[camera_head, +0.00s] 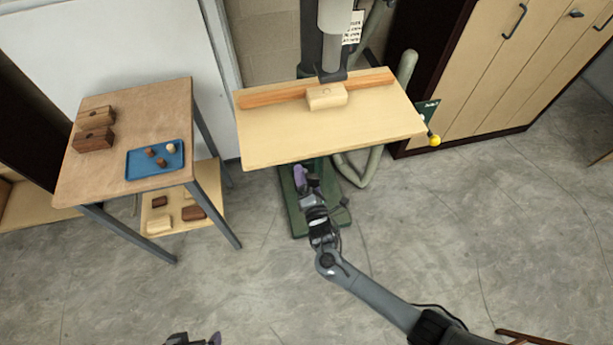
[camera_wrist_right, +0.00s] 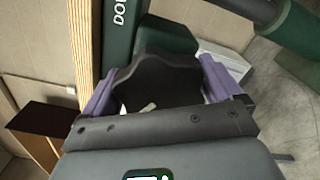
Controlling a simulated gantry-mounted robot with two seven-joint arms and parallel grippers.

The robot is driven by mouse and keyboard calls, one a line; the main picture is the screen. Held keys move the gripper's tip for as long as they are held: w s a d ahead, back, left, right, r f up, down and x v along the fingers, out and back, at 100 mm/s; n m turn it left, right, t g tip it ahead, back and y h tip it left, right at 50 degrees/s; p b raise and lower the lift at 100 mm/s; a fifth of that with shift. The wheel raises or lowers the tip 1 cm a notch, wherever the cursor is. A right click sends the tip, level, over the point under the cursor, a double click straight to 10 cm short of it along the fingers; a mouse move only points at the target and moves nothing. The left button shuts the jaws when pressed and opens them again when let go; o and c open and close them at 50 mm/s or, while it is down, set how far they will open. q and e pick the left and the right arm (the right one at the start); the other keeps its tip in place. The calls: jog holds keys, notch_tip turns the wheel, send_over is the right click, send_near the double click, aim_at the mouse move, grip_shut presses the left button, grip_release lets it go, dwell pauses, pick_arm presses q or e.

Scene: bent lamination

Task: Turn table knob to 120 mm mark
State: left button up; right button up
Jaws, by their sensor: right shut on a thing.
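The table knob (camera_wrist_right: 158,85) is dark and lobed, and it shows between the purple fingers in the right wrist view. My right gripper (camera_wrist_right: 160,95) is shut on it, one finger on each side. In the head view my right gripper (camera_head: 301,178) is just below the front edge of the drill press table (camera_head: 290,140), and the knob is hidden there. No scale or 120 mm mark can be read. Part of my left gripper (camera_head: 195,340) shows at the bottom edge, away from everything; its jaws are mostly cut off.
A wooden fence (camera_head: 272,96) and a pale block (camera_head: 326,97) are on the drill press table. A yellow-ended handle (camera_head: 434,140) sticks out at its right. A side table (camera_head: 130,105) with a blue tray (camera_head: 146,170) stands at left. The floor in front is clear.

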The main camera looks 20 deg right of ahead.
jog(key=m, duration=0.2)
jog(key=r+m, duration=0.1)
jog(key=m, duration=0.1)
jog(key=shift+w+p, duration=0.15)
jog(key=shift+p, duration=0.2)
jog(key=m, duration=0.4)
jog(key=shift+a+m, duration=0.2)
jog(key=shift+m, duration=0.1)
jog(key=shift+o, duration=0.2)
jog(key=m, duration=0.2)
jog(key=shift+m+p, duration=0.3)
jog(key=m, duration=0.2)
jog(key=shift+m, duration=0.4)
jog(key=shift+d+f+m, duration=0.1)
jog(key=shift+d+m, duration=0.05)
jog(key=shift+m, duration=1.95)
jog(key=o, duration=0.7)
jog(key=shift+d+f, duration=0.1)
